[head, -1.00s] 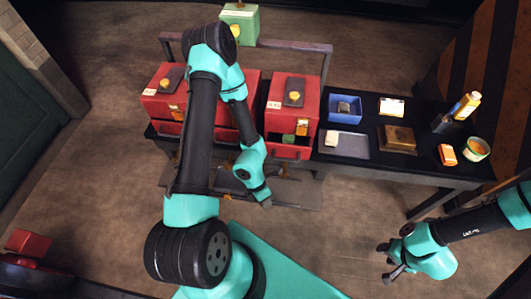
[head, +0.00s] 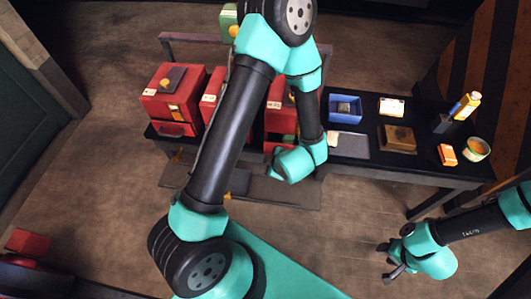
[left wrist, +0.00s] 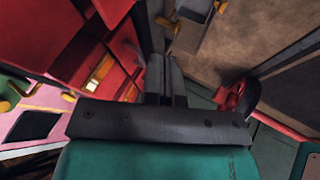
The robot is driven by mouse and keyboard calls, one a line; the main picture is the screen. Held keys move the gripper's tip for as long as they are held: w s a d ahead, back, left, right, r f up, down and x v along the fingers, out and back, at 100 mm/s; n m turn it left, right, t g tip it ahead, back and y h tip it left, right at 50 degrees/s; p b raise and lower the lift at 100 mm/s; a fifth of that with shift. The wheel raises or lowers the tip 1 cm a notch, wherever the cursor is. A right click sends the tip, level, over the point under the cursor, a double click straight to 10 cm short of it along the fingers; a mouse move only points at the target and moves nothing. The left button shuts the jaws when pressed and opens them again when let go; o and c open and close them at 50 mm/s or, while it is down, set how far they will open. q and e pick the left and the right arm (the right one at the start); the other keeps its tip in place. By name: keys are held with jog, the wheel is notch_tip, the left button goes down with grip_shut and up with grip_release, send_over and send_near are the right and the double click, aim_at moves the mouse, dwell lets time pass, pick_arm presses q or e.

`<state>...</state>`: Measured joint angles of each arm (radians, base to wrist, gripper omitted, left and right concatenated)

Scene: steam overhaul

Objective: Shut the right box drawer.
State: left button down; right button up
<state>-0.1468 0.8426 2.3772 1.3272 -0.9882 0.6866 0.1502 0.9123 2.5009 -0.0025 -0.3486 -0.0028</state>
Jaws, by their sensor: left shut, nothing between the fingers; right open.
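The right red box (head: 279,122) stands on the dark bench, largely covered by my left arm in the head view. Its drawer (head: 274,147) looks partly pulled out at the lower front; how far is hidden. My left gripper's wrist is just in front of that drawer, but its fingers are hidden in the head view. In the left wrist view my left gripper (left wrist: 165,75) is shut and empty, with red surfaces close on its left; contact cannot be told. My right gripper (head: 391,261) is open and empty, low on the right, away from the bench.
More red boxes, including the left one (head: 172,100), stand left of my arm. A blue bin (head: 345,117), a grey tray (head: 355,148), a brass box (head: 397,139) and a yellow bottle (head: 467,105) are on the right.

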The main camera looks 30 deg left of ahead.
pick_arm(q)
jog(key=w+a+f, duration=0.6)
jog(key=a+f, duration=0.1)
jog(key=f, duration=0.1)
jog(key=shift+w, duration=0.15)
dwell(0.5)
